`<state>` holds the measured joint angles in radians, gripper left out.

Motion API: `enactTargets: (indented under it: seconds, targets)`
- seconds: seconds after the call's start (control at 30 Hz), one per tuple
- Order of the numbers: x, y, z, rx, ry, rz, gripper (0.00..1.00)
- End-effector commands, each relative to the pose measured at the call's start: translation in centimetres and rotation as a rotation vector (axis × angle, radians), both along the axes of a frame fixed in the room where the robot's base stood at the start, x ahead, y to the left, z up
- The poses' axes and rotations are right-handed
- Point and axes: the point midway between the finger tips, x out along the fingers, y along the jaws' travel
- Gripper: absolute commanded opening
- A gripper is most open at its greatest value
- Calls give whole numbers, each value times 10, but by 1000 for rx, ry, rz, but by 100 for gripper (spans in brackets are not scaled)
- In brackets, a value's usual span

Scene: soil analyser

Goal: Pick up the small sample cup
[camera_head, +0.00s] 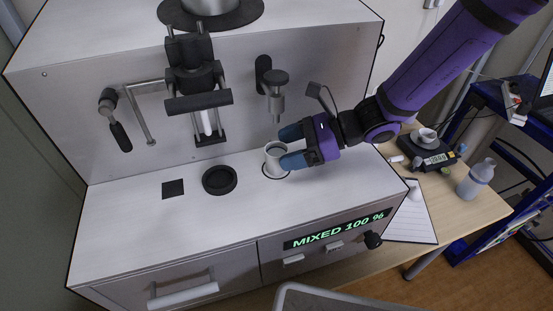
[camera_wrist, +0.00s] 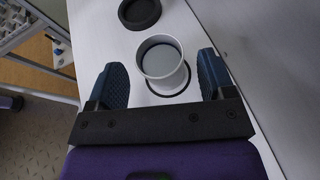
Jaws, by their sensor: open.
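The small sample cup (camera_head: 275,157) is white and stands upright on the white top of the analyser, within a dark ring marking. In the wrist view the cup (camera_wrist: 163,66) shows a grey inside and sits between and slightly beyond my fingertips. My gripper (camera_head: 291,147) comes in from the right with its blue fingers open around the cup's near side. In the wrist view my gripper (camera_wrist: 160,77) has a clear gap between each finger and the cup. In the head view the fingers partly cover the cup's right side.
A black round holder (camera_head: 219,180) and a dark square pad (camera_head: 173,188) lie left of the cup. A metal nozzle (camera_head: 276,95) hangs above and behind it. A scale (camera_head: 428,150) and a bottle (camera_head: 476,179) stand on the table at right.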

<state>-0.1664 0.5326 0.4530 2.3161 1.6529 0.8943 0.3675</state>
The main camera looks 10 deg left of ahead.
Motion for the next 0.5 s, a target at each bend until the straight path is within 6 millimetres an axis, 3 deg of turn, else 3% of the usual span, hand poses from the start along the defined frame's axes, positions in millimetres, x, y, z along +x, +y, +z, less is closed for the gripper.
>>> enactTargets:
  seconds: [0.2,0.5]
  targets:
    - [-7,23,-10,1,0,2,76]
    - [-7,26,-11,0,-1,0,73]
